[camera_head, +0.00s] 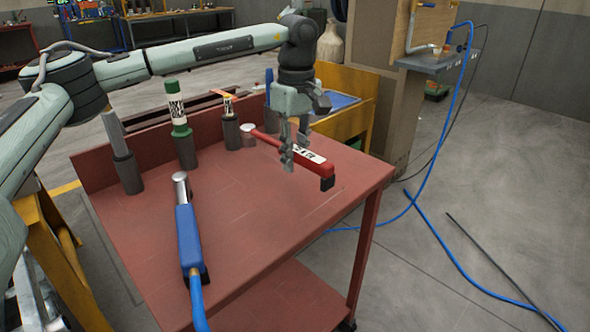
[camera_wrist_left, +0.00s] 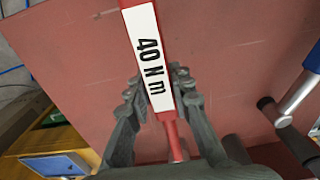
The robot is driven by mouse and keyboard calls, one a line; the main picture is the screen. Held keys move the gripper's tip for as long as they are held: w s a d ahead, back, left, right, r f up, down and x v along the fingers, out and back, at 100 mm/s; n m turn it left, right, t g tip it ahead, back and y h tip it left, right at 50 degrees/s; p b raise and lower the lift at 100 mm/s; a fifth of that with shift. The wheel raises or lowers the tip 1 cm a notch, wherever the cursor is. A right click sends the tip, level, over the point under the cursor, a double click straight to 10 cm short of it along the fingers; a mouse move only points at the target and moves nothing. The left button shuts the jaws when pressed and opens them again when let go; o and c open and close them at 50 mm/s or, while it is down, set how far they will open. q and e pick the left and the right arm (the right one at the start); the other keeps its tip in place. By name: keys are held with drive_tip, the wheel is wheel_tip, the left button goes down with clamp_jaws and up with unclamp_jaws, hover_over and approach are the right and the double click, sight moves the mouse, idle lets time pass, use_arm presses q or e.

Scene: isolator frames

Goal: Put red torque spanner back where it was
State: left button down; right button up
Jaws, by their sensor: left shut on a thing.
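The red torque spanner (camera_head: 322,168) lies slantwise over the right part of the red cart top (camera_head: 240,215). It has a white label, a black end and a metal head towards the back. My left gripper (camera_head: 287,158) comes down from above and is shut on the spanner between the label and the shaft. In the left wrist view the spanner (camera_wrist_left: 133,4) runs between the two fingers (camera_wrist_left: 160,90), and its label reads 40 Nm. I cannot tell whether the spanner touches the cart top. My right gripper is not in view.
A blue tool (camera_head: 189,240) with a hose lies on the cart's left front. Dark holders along the back carry a grey tool (camera_head: 115,133), a green-and-white tool (camera_head: 178,115) and a small tool (camera_head: 228,106). The cart's front middle is clear. A yellow stand (camera_head: 347,82) is behind.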

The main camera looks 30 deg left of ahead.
sight(295, 187)
use_arm(q)
drive_tip(key=shift+f, duration=0.5)
wheel_tip(295, 187, down, 3)
drive_tip(key=shift+w, duration=0.1)
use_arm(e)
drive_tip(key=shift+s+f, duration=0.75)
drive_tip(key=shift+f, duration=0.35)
use_arm(q)
drive_tip(key=shift+f, duration=0.1)
drive_tip(key=c, duration=1.3)
unclamp_jaws()
drive_tip(key=shift+c, duration=0.2)
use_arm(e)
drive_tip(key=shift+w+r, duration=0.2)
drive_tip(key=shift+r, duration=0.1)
use_arm(q)
drive_tip(key=shift+r, duration=0.35)
wheel_tip(295, 187, up, 12)
drive_tip(key=shift+d+f, duration=0.15)
drive_tip(key=shift+f, duration=0.1)
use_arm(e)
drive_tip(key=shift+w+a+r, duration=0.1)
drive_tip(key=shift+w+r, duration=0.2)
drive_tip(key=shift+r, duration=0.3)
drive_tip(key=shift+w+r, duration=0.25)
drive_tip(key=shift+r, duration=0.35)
